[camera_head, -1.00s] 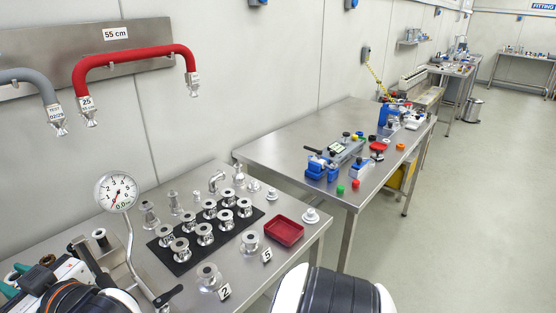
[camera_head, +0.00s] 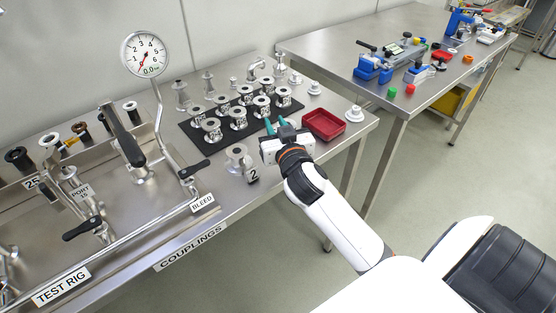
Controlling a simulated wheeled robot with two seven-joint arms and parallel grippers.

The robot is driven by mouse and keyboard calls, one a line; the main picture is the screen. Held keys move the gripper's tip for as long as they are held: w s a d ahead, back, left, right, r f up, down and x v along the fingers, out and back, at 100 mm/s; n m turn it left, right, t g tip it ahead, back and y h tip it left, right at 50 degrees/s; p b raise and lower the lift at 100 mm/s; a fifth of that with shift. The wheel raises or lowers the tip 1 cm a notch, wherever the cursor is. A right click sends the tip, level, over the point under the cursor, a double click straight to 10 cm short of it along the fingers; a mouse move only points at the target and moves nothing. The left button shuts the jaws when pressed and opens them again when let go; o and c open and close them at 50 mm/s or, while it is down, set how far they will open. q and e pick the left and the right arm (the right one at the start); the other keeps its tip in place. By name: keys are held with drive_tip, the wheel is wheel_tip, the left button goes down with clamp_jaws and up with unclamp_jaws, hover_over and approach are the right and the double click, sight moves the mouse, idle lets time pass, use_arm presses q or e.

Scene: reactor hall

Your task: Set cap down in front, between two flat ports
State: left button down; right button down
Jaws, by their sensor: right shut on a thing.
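My right gripper (camera_head: 276,126), with teal fingertips, is low over the steel bench between the red tray and the coupling by tag 2. It is shut on the cap, which is mostly hidden by the gripper. The test rig (camera_head: 60,245) is at the left. I cannot tell which are the two flat ports. My left gripper is out of view.
A pressure gauge (camera_head: 146,54) stands on a bent tube behind the rig. A black mat (camera_head: 190,128) holds several steel couplings. A red tray (camera_head: 323,125) and small white-steel caps (camera_head: 355,113) lie to the right. Valve levers (camera_head: 82,229) stick up from the rig.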

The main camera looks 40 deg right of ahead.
wheel_tip(320, 180, down, 7)
drive_tip(key=shift+f+b, duration=0.2)
drive_tip(key=shift+b, duration=0.2)
drive_tip(key=shift+f, duration=0.15)
drive_tip(key=c, duration=1.2)
unclamp_jaws()
